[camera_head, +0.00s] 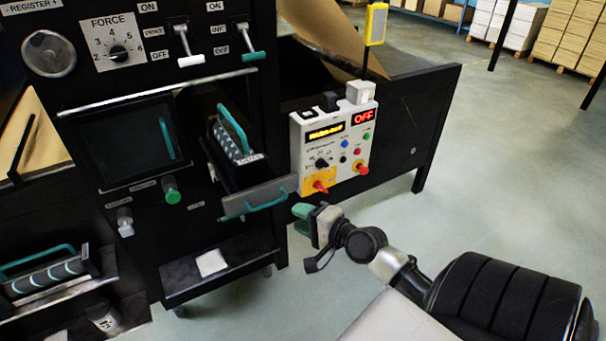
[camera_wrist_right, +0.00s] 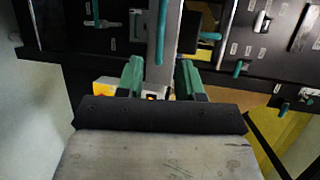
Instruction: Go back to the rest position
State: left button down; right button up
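My right gripper (camera_head: 303,219) shows in the head view just in front of and below the pulled-out drawer (camera_head: 258,199), to the right of the drawer's teal handle. In the right wrist view my right gripper (camera_wrist_right: 160,80) has its two green fingers apart, with nothing visibly held between them. The drawer's grey front with its teal handle (camera_wrist_right: 162,32) lies beyond the fingers, apart from them. A patterned block with a teal handle (camera_head: 233,135) sits in the open drawer. My left gripper is not in view.
A white control panel (camera_head: 333,150) with an "OFF" display is right of the drawer. A low shelf (camera_head: 222,263) holding a white cloth-like item is below. Another teal-handled roller piece (camera_head: 45,275) lies at lower left. The floor to the right (camera_head: 500,170) is clear.

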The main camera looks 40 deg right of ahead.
dwell(0.6)
jog(key=s+a+f+n+g+h, duration=0.1)
jog(key=s+f+n+g, duration=0.2)
jog(key=f, duration=0.8)
jog(key=s+a+f+n+g+h, duration=0.15)
jog(key=s+f, duration=0.35)
jog(key=f, duration=0.6)
jog(key=s+f+n+g, duration=0.3)
jog(key=s+f, duration=0.1)
jog(key=f, duration=0.7)
jog(key=s+a+f+n+g, duration=0.2)
jog(key=s+a+f+n, duration=0.1)
jog(key=s, duration=0.5)
jog(key=s+a+f+n+g, duration=0.3)
jog(key=s+a+f+n, duration=0.1)
jog(key=s+f, duration=0.3)
jog(key=s+a+f+n+g, duration=0.2)
jog(key=s+a+f+n, duration=0.2)
jog(key=s, duration=0.5)
notch_tip(320, 180, down, 2)
jog(key=shift+s+a+f+n, duration=0.1)
jog(key=shift+s+a+n, duration=0.2)
jog(key=shift+n, duration=0.25)
